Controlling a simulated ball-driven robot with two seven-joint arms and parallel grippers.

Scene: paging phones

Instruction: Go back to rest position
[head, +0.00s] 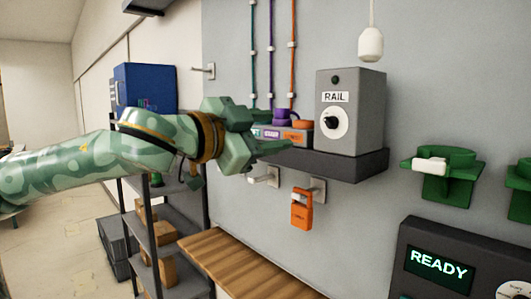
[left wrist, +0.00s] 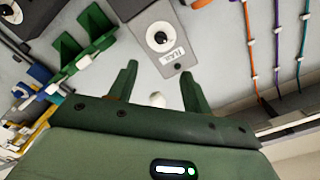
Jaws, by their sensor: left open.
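My left arm comes in from the left in the head view, stretched out toward the grey wall. My left gripper (head: 266,146) is open and in front of the wall shelf, left of the grey RAIL box (head: 350,138), partly covering the things on the shelf. In the left wrist view its two green fingers (left wrist: 158,72) are spread apart. A small white rounded object (left wrist: 157,100) shows between them; I cannot tell how far away it is. The RAIL box (left wrist: 160,38) with its dial is beyond the fingertips. My right gripper is not in view.
A dark shelf (head: 366,165) carries the RAIL box. An orange tag-like device (head: 302,211) hangs below it. Green wall holders (head: 447,184) and a READY panel (head: 440,268) are at right. A wooden bench top (head: 250,266) and shelving rack (head: 166,237) stand below my arm.

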